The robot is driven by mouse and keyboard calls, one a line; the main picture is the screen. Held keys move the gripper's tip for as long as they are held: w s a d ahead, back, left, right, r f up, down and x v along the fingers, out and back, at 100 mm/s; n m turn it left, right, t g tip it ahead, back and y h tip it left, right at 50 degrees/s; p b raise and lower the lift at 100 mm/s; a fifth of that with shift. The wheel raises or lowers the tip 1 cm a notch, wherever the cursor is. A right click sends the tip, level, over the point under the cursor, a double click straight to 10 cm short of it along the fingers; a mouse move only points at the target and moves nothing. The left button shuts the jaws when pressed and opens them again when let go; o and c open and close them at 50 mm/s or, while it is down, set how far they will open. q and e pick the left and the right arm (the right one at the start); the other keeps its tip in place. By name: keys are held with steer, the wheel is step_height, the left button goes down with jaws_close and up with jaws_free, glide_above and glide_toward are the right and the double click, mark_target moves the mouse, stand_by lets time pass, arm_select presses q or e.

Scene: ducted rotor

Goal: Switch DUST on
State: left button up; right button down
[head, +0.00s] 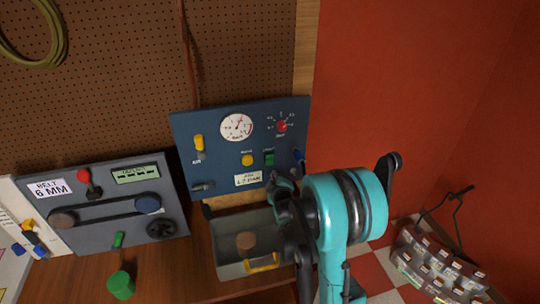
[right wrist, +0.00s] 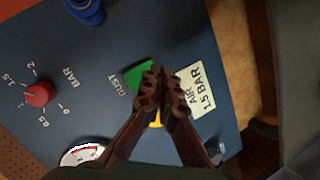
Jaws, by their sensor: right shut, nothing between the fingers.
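A blue control panel (head: 215,125) stands against the pegboard. The green DUST switch (head: 269,158) is on its right half; it also shows in the right wrist view (right wrist: 136,74), beside the printed word DUST. Its on or off position cannot be told. My right gripper (head: 277,184) is just below and in front of the switch in the head view. In the right wrist view its closed fingertips (right wrist: 158,74) overlap the edge of the switch, with nothing held. I cannot tell whether they touch it. My left gripper is out of view.
Near the switch are a yellow knob (head: 247,159), a red dial (head: 282,126), a gauge (head: 236,126) and a blue knob (right wrist: 88,10). Below stands a grey tray (head: 228,271). A belt panel (head: 105,180) and a green knob (head: 121,285) are at left.

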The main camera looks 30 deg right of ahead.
mark_target(270, 160)
steer(key=shift+w+d+r+p, duration=0.2)
steer(key=shift+w+r, duration=0.2)
steer(key=shift+w, duration=0.45)
steer(key=shift+w+d+r+p, duration=0.15)
steer(key=shift+w+r, duration=0.25)
steer(key=shift+w, duration=0.4)
steer(key=shift+w+d, duration=0.1)
steer(key=shift+w+r, duration=0.2)
steer(key=shift+w, duration=0.1)
steer(key=shift+w+d+r, duration=0.15)
steer(key=shift+w+r, duration=0.05)
steer(key=shift+w, duration=0.2)
stand_by(0.8)
steer(key=shift+s, duration=0.1)
steer(key=shift+s+a+f+b, duration=0.2)
steer(key=shift+s+f+b, duration=0.2)
steer(key=shift+s+b, duration=0.25)
steer(key=shift+s, duration=0.15)
